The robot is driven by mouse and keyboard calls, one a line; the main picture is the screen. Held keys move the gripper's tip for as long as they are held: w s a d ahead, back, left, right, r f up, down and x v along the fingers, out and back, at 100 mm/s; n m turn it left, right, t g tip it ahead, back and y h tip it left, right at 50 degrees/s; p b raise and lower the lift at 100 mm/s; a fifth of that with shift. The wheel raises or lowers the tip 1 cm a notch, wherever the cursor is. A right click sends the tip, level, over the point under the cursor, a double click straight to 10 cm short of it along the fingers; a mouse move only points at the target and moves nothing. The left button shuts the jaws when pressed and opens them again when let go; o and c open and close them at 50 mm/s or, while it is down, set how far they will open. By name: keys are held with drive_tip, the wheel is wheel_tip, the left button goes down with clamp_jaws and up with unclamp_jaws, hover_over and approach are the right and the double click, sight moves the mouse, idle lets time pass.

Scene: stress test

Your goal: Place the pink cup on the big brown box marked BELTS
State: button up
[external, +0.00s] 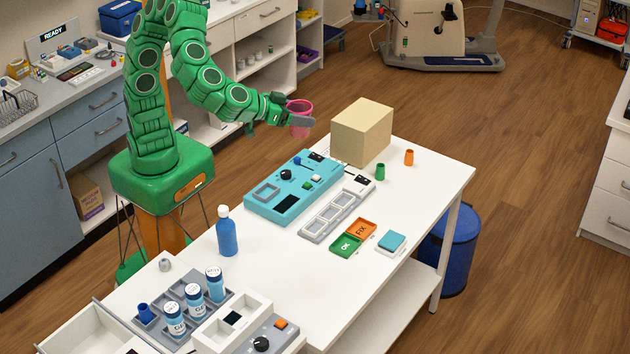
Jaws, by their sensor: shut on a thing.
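My gripper (290,111) is shut on the pink cup (301,107) and holds it up in the air, near the back edge of the white table. A dark finger crosses the cup's front, so part of the cup is hidden. A big tan-brown box (361,132) stands on the table, just right of the cup in the picture. Its top looks bare, and I can read no marking on the sides that show. A smaller brown carton (87,196) sits low under the left counter; its label is too small to read.
A turquoise panel (292,187) and a grey tray of white compartments (337,208) lie in front of the box. A blue bottle (226,232) stands farther left. The table's right end is clear.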

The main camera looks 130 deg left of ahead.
drive_tip(key=s+a+n+g, duration=0.1)
drive_tip(key=a, duration=0.5)
drive_tip(key=s+a+n+g+y, duration=0.1)
drive_tip(key=s+a, duration=0.1)
drive_tip(key=a, duration=0.4)
drive_tip(key=s+a+n+g, duration=0.1)
drive_tip(key=s+a, duration=0.1)
drive_tip(key=a, duration=0.4)
drive_tip(key=shift+a+g+y, duration=0.2)
drive_tip(key=shift+g+y, duration=0.1)
drive_tip(key=s+a+n+g, duration=0.4)
drive_tip(key=s+a, duration=0.8)
drive_tip(key=a, duration=0.4)
hover_over(363, 114)
drive_tip(key=shift+y, duration=0.3)
drive_tip(key=shift+f, duration=9)
drive_tip(key=shift+f, duration=0.15)
drive_tip(key=o, duration=1)
